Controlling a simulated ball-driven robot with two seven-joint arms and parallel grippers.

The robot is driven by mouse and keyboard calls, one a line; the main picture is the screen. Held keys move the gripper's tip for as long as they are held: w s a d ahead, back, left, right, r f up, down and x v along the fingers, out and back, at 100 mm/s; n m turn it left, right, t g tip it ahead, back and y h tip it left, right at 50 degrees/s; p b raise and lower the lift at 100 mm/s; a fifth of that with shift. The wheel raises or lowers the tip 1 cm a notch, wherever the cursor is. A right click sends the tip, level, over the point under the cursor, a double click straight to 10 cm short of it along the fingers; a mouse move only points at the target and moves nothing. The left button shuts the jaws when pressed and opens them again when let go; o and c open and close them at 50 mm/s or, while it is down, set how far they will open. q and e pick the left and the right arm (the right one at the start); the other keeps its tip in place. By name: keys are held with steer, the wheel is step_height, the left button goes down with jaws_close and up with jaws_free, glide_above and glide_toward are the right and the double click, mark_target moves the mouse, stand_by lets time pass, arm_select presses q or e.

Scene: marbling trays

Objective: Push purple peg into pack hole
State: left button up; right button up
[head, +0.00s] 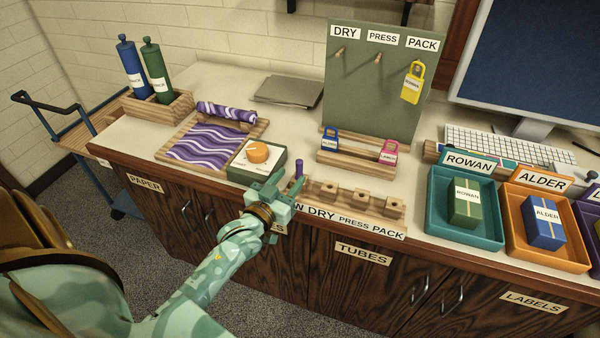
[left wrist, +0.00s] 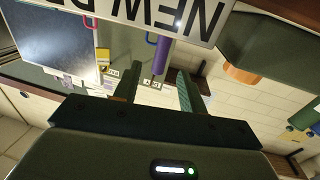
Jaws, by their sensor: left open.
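The purple peg (head: 298,171) stands upright at the left end of a wooden peg rack (head: 345,205), by the partly hidden NEW label. The rack has several wooden blocks in a row, and the PACK block (head: 393,207) at the right end shows no peg. My left gripper (head: 272,188) is open, just left of the peg and low by the counter's front edge. In the left wrist view, which is upside down, the purple peg (left wrist: 161,55) appears ahead between the two spread fingers of the gripper (left wrist: 158,88), not visibly gripped. My right gripper is out of view.
A green box with an orange knob (head: 258,153) stands close behind my left gripper. A pegboard (head: 370,85) with a yellow tag rises behind the rack. A small stand (head: 357,163) holds blue and pink tags. A teal tray (head: 440,225) and an orange tray (head: 520,250) stand right.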

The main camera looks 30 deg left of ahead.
mark_target(297, 169)
arm_select(q)
steer(key=w, duration=0.3)
steer(key=w+b, duration=0.1)
steer(key=w, duration=0.2)
steer(key=shift+a+f, duration=0.2)
steer(key=shift+s+r, duration=0.1)
jaws_close()
